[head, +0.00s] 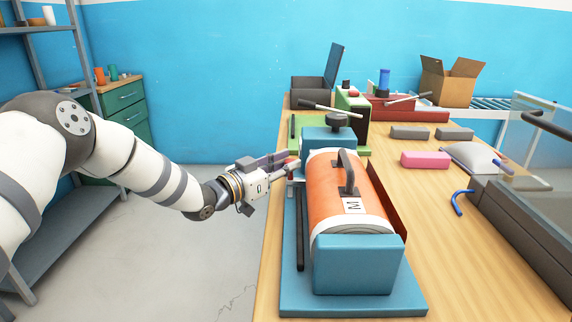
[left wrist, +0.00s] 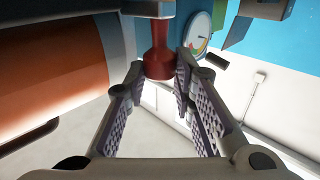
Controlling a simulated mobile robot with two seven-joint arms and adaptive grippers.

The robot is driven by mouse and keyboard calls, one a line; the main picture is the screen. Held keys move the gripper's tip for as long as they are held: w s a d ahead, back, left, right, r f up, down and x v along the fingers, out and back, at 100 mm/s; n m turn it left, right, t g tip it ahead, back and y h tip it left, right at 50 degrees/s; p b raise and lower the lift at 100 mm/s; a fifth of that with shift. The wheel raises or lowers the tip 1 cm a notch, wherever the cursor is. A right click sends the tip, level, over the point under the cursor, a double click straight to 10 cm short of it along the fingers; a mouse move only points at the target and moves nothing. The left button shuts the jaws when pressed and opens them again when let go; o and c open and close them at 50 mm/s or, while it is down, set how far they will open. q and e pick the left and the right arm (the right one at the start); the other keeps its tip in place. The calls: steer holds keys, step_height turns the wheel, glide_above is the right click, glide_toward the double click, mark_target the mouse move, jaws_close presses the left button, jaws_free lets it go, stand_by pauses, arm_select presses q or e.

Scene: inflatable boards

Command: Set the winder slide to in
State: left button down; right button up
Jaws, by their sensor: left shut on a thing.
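The winder has an orange drum (head: 338,190) with a black handle and a label marked M, set in a blue frame (head: 365,267) on the table. The drum fills the left of the left wrist view (left wrist: 50,65). My left gripper (head: 294,168) reaches in from the left at the far left side of the winder. In the left wrist view its fingertips (left wrist: 160,68) are closed around the lower end of a red knob (left wrist: 159,38), which looks like the slide's grip. The slide's track and its end marks are hidden. My right gripper is out of view.
Behind the winder stands a green unit (head: 353,110) with a lever, near a red unit (head: 402,109). A pink block (head: 425,160), grey blocks and a grey cushion (head: 474,157) lie to the right. A round gauge (left wrist: 199,36) is close beside the red knob. Floor left of the table is clear.

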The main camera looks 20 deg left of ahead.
arm_select(q)
steer(key=shift+s+d+f, duration=0.1)
steer(key=shift+d+f, duration=0.1)
steer(key=c, duration=1.3)
jaws_free()
steer(key=shift+c, duration=0.2)
steer(key=shift+r, duration=0.1)
steer(key=v, duration=1.2)
steer(key=shift+a, duration=0.1)
